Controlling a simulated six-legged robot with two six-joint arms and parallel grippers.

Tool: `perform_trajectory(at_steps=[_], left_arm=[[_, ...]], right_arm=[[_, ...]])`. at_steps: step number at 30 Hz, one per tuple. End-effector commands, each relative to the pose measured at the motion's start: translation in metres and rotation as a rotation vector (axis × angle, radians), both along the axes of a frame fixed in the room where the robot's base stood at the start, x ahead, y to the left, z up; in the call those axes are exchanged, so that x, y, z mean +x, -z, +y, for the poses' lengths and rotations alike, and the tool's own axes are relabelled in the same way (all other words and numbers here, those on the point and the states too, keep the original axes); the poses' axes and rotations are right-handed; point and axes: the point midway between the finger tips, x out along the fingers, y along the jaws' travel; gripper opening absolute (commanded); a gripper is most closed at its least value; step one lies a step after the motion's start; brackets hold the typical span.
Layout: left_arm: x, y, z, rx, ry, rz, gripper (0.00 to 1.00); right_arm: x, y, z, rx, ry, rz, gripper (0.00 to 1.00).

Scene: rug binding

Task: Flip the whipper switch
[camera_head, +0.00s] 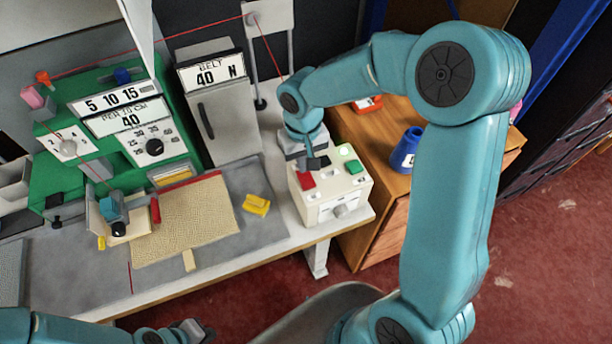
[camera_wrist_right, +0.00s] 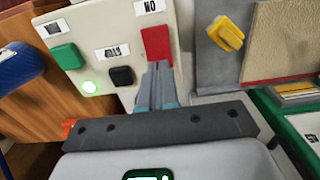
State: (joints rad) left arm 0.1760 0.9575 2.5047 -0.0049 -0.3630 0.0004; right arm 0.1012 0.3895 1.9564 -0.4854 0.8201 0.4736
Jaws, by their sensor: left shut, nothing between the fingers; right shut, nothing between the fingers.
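A white control box (camera_head: 331,200) stands on the right end of the bench. On its top are a red rocker-like piece (camera_head: 305,180), a green button (camera_head: 354,166) and a lit green lamp. Which of these is the whipper switch is not clear. My right gripper (camera_wrist_right: 158,72) is shut and empty, its tips at the red piece's near edge; contact cannot be told. My left gripper (camera_head: 190,328) is shut and empty at the bottom left, away from the box.
A tan rug piece (camera_head: 195,220) lies on the grey bench mat, with a yellow clip (camera_head: 256,204) to its right. A green machine (camera_head: 60,185) and a grey belt unit (camera_head: 228,120) stand behind. A wooden cabinet (camera_head: 378,200) with a blue cone (camera_head: 407,150) is right of the box.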

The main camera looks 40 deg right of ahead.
Motion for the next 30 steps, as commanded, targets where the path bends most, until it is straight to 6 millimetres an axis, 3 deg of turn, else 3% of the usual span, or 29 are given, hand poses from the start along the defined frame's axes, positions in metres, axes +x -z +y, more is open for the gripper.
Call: perform_trajectory(at_steps=[30], left_arm=[[0.000, 0.015, 0.000, 0.000, 0.000, 0.000, 0.00]], right_arm=[[0.000, 0.016, 0.000, 0.000, 0.000, 0.000, 0.00]])
